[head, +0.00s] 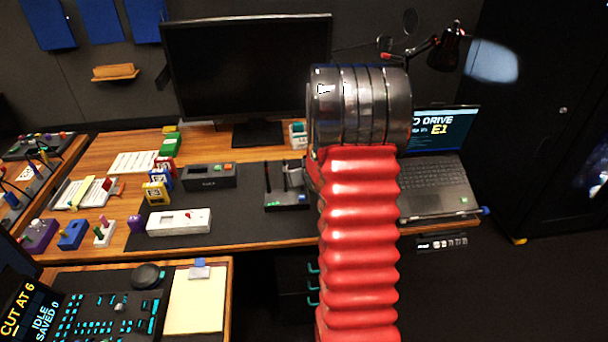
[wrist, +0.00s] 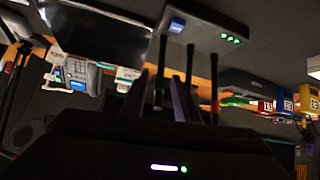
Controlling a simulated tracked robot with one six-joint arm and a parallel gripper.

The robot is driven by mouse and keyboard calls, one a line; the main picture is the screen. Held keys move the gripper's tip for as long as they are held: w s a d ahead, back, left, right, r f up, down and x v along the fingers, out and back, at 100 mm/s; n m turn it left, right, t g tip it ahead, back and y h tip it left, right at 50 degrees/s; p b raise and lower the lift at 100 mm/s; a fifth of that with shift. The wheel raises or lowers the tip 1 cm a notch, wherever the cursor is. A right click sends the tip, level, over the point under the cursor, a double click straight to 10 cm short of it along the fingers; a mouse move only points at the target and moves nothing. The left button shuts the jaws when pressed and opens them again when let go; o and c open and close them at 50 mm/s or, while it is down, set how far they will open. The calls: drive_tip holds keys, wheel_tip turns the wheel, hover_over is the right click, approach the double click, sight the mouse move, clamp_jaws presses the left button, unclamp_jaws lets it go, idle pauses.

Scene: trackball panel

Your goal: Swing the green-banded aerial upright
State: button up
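The grey aerial box (wrist: 205,22) shows at the top of the wrist view, apparently upside down, with a blue patch and several green lights. Three dark aerials (wrist: 190,65) run down from it in the picture; I cannot tell for sure which has the green band. My gripper (wrist: 158,80) has its two fingers apart. The leftmost aerial (wrist: 160,62) appears in the gap between them; I see no contact. In the head view the aerial box (head: 287,200) stands on the dark mat, partly behind my arm, which hides the gripper there.
A black monitor (head: 247,70) stands behind. A laptop (head: 437,170) is to the right of my arm. A dark box (head: 208,177) and a white box (head: 180,222) stand left of the aerial box. Dark mat (head: 235,207) between them is bare.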

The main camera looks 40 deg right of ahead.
drive_tip(key=v, duration=1.3)
drive_tip(key=shift+s+r, duration=0.2)
drive_tip(key=shift+s, duration=0.15)
drive_tip(key=shift+a, duration=0.15)
drive_tip(key=shift+a+r, duration=0.15)
drive_tip(key=shift+c, duration=1.4)
drive_tip(key=shift+g, duration=0.3)
drive_tip(key=a+r, duration=0.4)
drive_tip(key=a, duration=0.1)
drive_tip(key=shift+s+a+r, duration=0.15)
clamp_jaws()
drive_tip(key=s+a+r+n+g+y, duration=0.1)
drive_tip(key=s+a+r, duration=0.1)
drive_tip(key=s+a, duration=0.3)
drive_tip(key=s+a+r+n+g+y, duration=0.1)
drive_tip(key=s+a, duration=0.5)
drive_tip(key=a, duration=0.7)
drive_tip(key=s+a+r+n+y, duration=0.2)
drive_tip(key=s+a, duration=0.3)
drive_tip(key=a, duration=0.5)
drive_tip(key=shift+s+r+n+g+y, duration=0.3)
drive_tip(key=shift+s+r+g+y, duration=0.1)
drive_tip(key=shift+r+y, duration=0.15)
drive_tip(key=shift+a, duration=0.2)
